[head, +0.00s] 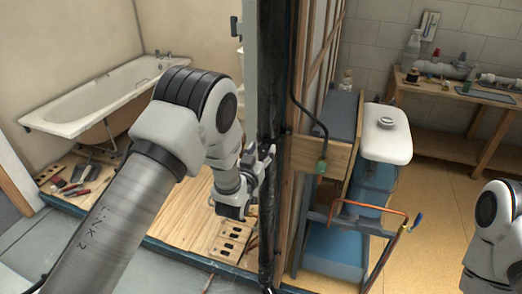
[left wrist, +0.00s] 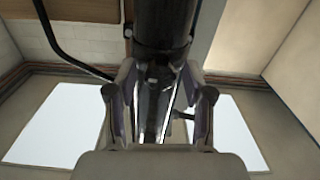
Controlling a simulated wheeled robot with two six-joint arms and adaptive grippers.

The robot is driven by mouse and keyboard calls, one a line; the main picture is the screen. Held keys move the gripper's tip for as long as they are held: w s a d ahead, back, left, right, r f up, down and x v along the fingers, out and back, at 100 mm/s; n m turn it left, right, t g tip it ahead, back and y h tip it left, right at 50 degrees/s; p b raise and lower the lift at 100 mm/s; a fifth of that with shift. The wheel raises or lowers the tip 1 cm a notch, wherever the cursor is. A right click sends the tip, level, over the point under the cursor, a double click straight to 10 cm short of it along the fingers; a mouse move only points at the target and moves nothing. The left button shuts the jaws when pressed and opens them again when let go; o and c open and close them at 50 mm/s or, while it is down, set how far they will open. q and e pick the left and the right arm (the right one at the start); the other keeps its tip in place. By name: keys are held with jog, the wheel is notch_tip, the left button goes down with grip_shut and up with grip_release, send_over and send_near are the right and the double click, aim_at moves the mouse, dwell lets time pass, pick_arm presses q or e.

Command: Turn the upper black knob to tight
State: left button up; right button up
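A dark, glossy vertical pipe (head: 268,100) runs down the middle of the head view, along the end of a partition. My left gripper (head: 264,158) reaches it from the left at about mid-height. In the left wrist view the pipe (left wrist: 165,25) comes in from the top, with a clamp-like collar. My left gripper (left wrist: 158,82) has its fingers apart, one on each side of a dark part in line with the pipe. Gaps show beside that part. I cannot clearly make out the upper black knob; the fingers and pipe partly hide this area. My right gripper is out of view.
A bathtub (head: 110,88) stands at the left. Tools (head: 75,185) lie on the boards below it. Right of the partition are a cart (head: 335,245) with bent copper pipe (head: 372,210) and a white tank lid (head: 386,135). A workbench (head: 450,90) stands behind.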

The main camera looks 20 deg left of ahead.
pick_arm(q)
jog(key=shift+w, duration=0.1)
grip_shut()
jog(key=m+b, duration=0.3)
jog(key=shift+f, duration=0.25)
jog(key=m+b, duration=0.5)
jog(key=shift+m, duration=0.3)
jog(key=m+b, duration=0.4)
jog(key=m, duration=0.1)
jog(key=shift+a, duration=0.1)
jog(key=shift+r+m+b, duration=0.2)
jog(key=shift+m+b, duration=0.9)
jog(key=shift+m, duration=0.6)
